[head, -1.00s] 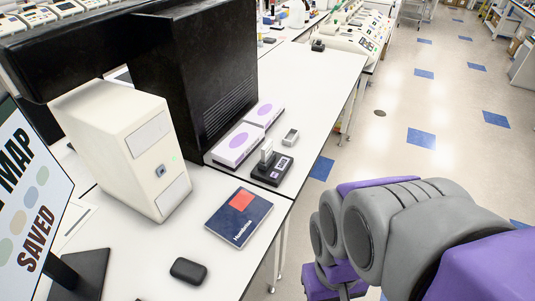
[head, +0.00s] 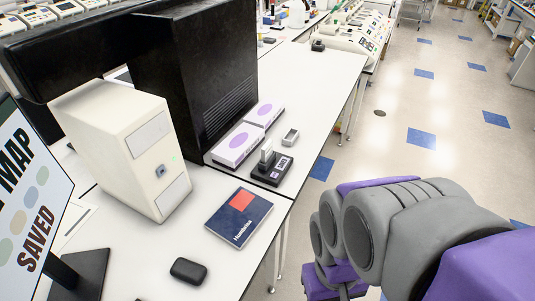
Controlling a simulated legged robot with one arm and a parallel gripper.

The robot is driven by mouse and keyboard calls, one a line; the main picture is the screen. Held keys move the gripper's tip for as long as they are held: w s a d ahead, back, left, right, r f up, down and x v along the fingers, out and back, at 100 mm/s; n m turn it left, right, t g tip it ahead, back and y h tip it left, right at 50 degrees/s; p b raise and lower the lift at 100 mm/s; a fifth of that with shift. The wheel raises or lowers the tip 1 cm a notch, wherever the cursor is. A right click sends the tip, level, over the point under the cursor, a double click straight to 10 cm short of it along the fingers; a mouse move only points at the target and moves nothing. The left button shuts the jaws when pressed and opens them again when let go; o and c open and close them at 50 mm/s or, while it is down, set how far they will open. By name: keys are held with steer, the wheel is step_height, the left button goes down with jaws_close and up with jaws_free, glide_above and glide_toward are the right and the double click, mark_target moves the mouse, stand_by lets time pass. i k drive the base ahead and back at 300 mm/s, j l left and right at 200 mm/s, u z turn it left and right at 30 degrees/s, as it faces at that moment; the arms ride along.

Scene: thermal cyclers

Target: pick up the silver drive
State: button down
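A small silver-white upright piece (head: 266,151), which looks like the silver drive, stands in a black dock (head: 273,170) with a white label on the white bench. The dock is near the bench's right edge. A small grey box with a dark top (head: 290,136) lies just behind it, apart from it; I cannot rule out that this is the drive. My arm's grey and purple links fill the lower right, beyond the bench edge. My gripper is not in view.
Two white boxes with purple ovals (head: 236,147) lie left of the dock, beside a tall black unit (head: 190,75). A dark blue booklet (head: 239,217), a black case (head: 188,271), a cream tower (head: 133,145) and a monitor (head: 30,190) are nearer.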

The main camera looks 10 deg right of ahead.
mark_target(266, 150)
steer(key=i+u, duration=0.2)
steer(key=u, duration=0.15)
steer(key=i+u, duration=0.2)
steer(key=u, duration=0.15)
steer(key=i+l+u, duration=0.15)
steer(key=u, duration=0.2)
steer(key=i, duration=0.05)
